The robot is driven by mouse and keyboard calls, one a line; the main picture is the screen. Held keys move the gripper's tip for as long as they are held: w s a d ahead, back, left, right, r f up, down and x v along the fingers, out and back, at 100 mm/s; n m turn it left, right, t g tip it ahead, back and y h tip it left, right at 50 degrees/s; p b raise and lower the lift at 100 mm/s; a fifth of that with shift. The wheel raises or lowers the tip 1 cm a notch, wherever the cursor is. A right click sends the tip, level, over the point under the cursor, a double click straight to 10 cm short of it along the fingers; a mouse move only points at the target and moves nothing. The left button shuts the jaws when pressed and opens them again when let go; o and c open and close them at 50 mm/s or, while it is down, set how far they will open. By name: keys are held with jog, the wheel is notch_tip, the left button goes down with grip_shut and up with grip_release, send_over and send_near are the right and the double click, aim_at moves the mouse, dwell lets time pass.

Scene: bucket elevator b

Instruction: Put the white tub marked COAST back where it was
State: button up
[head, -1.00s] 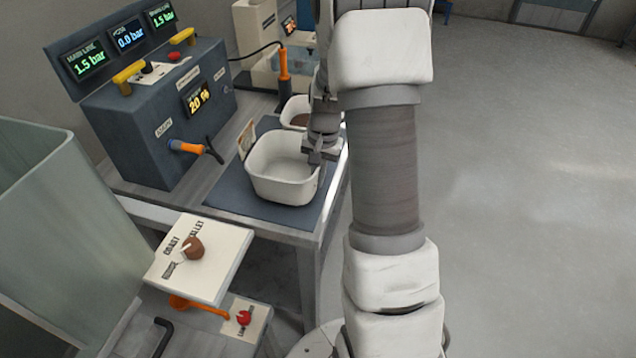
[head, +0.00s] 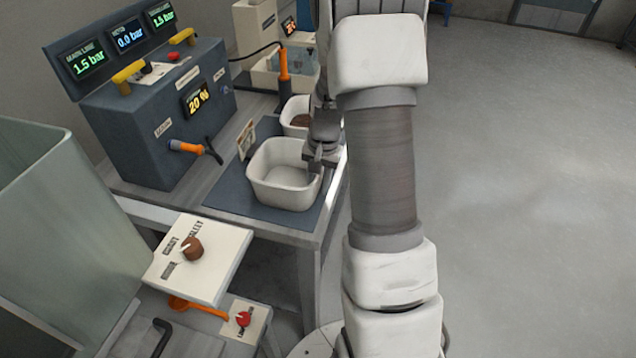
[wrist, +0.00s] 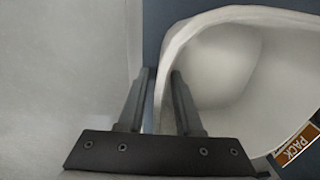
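A white tub (head: 270,180) sits at the front of the blue mat on the bench; it looks empty, and no COAST marking is readable. My gripper (head: 318,165) is at its right rim. In the wrist view, the fingers (wrist: 164,80) straddle the rim of the tub (wrist: 215,65), one inside and one outside, and appear closed on its wall. Whether the base fully touches the mat is hard to tell. A second, smaller-looking white tub (head: 291,108) with brown contents stands behind, partly hidden by my arm.
A small card (head: 246,138) stands behind the front tub; a PACK label (wrist: 297,145) shows in the wrist view. A dark control box (head: 160,125) with gauges and an orange-handled valve (head: 187,147) is left. A selector panel (head: 205,265) juts out in front. Floor at right is clear.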

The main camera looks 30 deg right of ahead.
notch_tip(320, 180, up, 12)
jog(key=f+p, duration=0.1)
jog(key=p, duration=0.1)
jog(key=s+a+r+n+t+p, duration=0.1)
jog(key=s+a+r+n+t, duration=0.1)
jog(key=s+a+r+n, duration=0.2)
jog(key=s+a+r+n+t+p, duration=0.2)
jog(key=s+a+r+n, duration=0.3)
jog(key=s+a+r, duration=0.6)
jog(key=s+r, duration=0.4)
jog(key=shift+s+a+n+t+h, duration=0.3)
jog(key=shift+s+t, duration=0.1)
